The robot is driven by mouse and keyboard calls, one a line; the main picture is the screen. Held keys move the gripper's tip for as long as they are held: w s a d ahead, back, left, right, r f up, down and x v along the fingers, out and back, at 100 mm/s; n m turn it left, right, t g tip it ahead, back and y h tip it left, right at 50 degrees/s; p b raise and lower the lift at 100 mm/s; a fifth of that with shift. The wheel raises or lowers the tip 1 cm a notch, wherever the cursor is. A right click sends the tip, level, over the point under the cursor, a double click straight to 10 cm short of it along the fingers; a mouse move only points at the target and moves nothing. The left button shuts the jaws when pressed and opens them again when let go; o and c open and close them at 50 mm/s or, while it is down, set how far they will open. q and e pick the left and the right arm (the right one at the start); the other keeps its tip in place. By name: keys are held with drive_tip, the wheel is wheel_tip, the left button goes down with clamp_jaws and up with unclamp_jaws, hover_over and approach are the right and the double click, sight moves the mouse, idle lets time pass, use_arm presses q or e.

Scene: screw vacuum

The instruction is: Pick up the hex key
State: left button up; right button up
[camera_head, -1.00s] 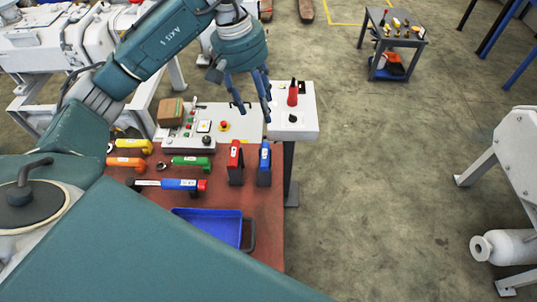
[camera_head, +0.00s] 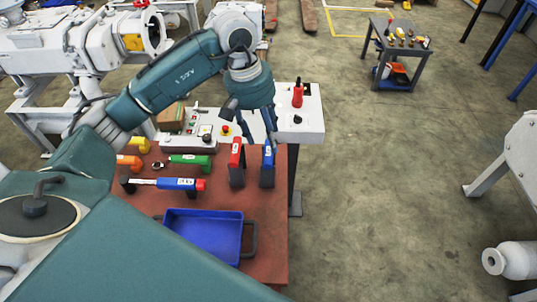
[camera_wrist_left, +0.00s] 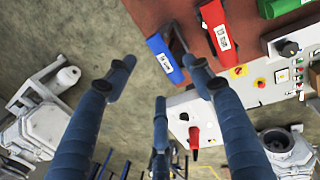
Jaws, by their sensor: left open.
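A blue-handled tool (camera_head: 268,163) and a red-handled tool (camera_head: 237,160) stand side by side near the right edge of the red-brown table (camera_head: 262,215). Both have dark lower parts. I cannot tell for certain which thing is the hex key. My left gripper (camera_head: 261,138) is open and empty, its fingers pointing down just above and behind the blue tool. In the left wrist view the blue tool (camera_wrist_left: 164,57) lies between and beyond the tips of the open fingers (camera_wrist_left: 158,75), with the red tool (camera_wrist_left: 219,34) to its right. My right gripper is out of view.
A blue tray (camera_head: 203,232) sits at the table's front. A torque-wrench-like tool (camera_head: 178,184) and a green-handled tool (camera_head: 188,159) lie to the left. A white control box (camera_head: 308,122) with a red-handled item (camera_head: 297,95) stands behind. Open floor lies to the right.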

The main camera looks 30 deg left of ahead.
sight(270, 153)
use_arm(q)
drive_tip(key=shift+d+f, duration=0.1)
drive_tip(key=shift+f, duration=0.55)
drive_tip(key=f+p, duration=0.3)
drive_tip(key=f, duration=0.1)
drive_tip(key=shift+w+d+f, duration=0.1)
drive_tip(key=shift+w+d, duration=0.05)
drive_tip(key=shift+d, duration=0.2)
drive_tip(key=shift+w+f, duration=0.1)
drive_tip(key=shift+f, duration=0.3)
drive_tip(key=shift+c, duration=0.3)
clamp_jaws()
